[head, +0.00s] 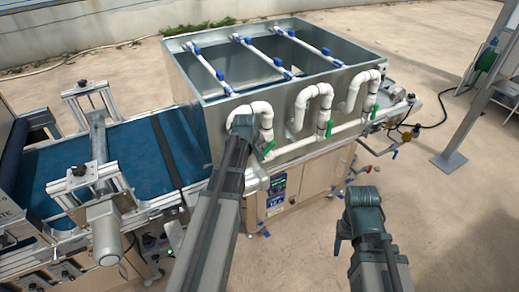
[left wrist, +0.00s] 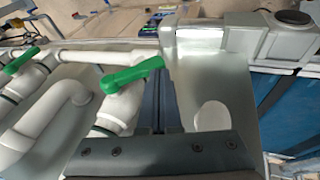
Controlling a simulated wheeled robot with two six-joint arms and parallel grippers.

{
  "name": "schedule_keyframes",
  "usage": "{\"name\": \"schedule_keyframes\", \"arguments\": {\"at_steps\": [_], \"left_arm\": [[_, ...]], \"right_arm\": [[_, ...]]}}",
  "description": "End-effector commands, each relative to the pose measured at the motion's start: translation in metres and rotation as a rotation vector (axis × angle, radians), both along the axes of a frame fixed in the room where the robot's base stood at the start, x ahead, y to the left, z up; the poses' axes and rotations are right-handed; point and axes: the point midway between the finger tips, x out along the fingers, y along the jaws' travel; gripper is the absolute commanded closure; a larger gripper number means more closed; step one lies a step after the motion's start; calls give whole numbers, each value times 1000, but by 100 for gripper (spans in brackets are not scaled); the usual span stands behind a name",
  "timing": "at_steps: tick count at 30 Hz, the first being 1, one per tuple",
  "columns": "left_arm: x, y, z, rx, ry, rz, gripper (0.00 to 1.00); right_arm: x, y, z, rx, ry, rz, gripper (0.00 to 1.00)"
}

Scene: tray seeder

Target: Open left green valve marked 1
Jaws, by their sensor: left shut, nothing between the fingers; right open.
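The left green valve handle (head: 270,147) sits on the white pipes at the near side of the metal tank, leftmost of three. In the left wrist view a green handle (left wrist: 132,75) lies across a white pipe, its right end beside the fingers. I cannot tell whether they touch. My left gripper (head: 243,122) is shut and empty, just left of and above the left valve in the head view; its dark fingers also show in the left wrist view (left wrist: 166,85). My right gripper (head: 360,193) is open and empty, lower right of the valves. No number is readable.
Two more green valves, a middle one (head: 329,128) and a right one (head: 373,113), stand along the white pipes. The tank (head: 190,100) rises behind. A blue conveyor belt (head: 55,165) lies left. Open ground (head: 440,220) is at right.

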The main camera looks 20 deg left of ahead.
Motion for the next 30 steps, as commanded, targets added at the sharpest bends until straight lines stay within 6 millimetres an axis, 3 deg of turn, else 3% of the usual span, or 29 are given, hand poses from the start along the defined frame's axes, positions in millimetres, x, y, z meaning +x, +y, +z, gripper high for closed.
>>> {"name": "schedule_keyframes", "arguments": {"at_steps": [3, 11, 22, 30], "left_arm": [[-9, 0, -10, -36, -47, 3, 100], [-7, -1, -27, -149, -195, 4, 100], [2, -7, -49, -345, -454, 3, 100], [10, -12, -50, -373, -490, 1, 100]], "right_arm": [[0, 0, -14, 0, 0, 0, 39], [0, 0, -50, 0, 0, -1, 39], [0, 0, -119, 0, 0, -2, 39], [0, 0, -127, 0, 0, -2, 39]]}}
